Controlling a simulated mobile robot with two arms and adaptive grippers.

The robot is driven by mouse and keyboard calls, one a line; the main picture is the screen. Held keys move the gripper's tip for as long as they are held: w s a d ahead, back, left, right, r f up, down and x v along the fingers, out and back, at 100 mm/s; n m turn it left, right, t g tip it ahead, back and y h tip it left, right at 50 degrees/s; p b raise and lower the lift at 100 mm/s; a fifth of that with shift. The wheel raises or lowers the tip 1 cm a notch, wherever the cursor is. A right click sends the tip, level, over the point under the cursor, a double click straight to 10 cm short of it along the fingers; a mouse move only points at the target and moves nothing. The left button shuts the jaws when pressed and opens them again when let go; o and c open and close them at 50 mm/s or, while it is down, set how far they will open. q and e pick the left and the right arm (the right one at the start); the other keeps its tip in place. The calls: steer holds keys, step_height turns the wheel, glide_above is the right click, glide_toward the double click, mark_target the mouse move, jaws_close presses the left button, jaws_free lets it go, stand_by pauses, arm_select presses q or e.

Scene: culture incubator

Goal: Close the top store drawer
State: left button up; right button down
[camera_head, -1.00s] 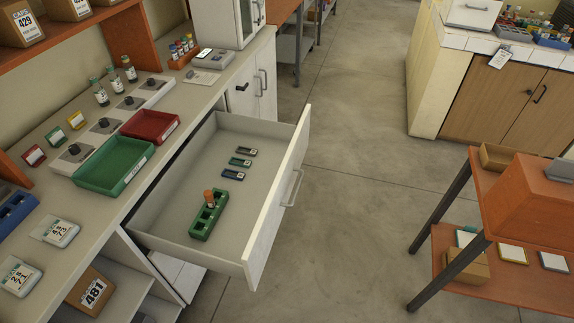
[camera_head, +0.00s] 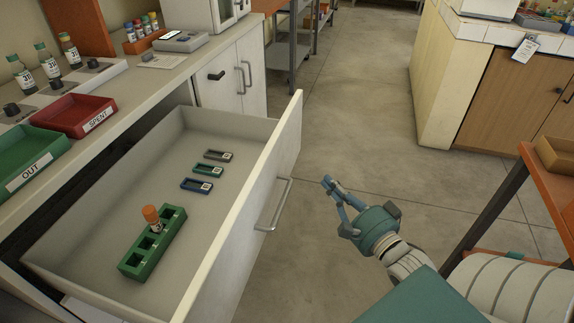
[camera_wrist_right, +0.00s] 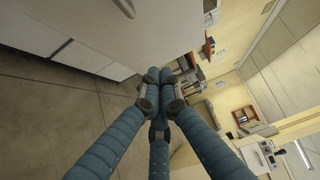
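The top store drawer (camera_head: 240,225) is pulled far out of the white counter unit in the head view. Its front carries a silver bar handle (camera_head: 276,205). Inside lie a green rack (camera_head: 152,243) with an orange-capped vial (camera_head: 152,217) and several small labelled slides. My right gripper (camera_head: 328,184) is in front of the drawer, to the right of the handle and apart from it, its fingers together and empty. The right wrist view shows the fingers (camera_wrist_right: 160,76) converging, with a white front and a handle (camera_wrist_right: 124,7) above. My left gripper is not in view.
The counter above holds a green OUT tray (camera_head: 28,160), a red SPENT tray (camera_head: 80,116) and vials. White cupboard doors (camera_head: 232,85) stand beyond the drawer. An orange-shelved cart (camera_head: 548,170) is at the right. Clear floor lies between.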

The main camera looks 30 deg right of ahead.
steer(key=b, duration=0.2)
glide_toward(289, 152)
steer(key=w+d, duration=0.2)
steer(key=d, duration=0.1)
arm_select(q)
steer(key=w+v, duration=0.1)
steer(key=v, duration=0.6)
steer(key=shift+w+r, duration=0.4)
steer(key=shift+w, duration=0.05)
arm_select(e)
steer(key=shift+w+a+r, duration=0.2)
steer(key=shift+w+a, duration=1.2)
steer(key=shift+a, duration=0.1)
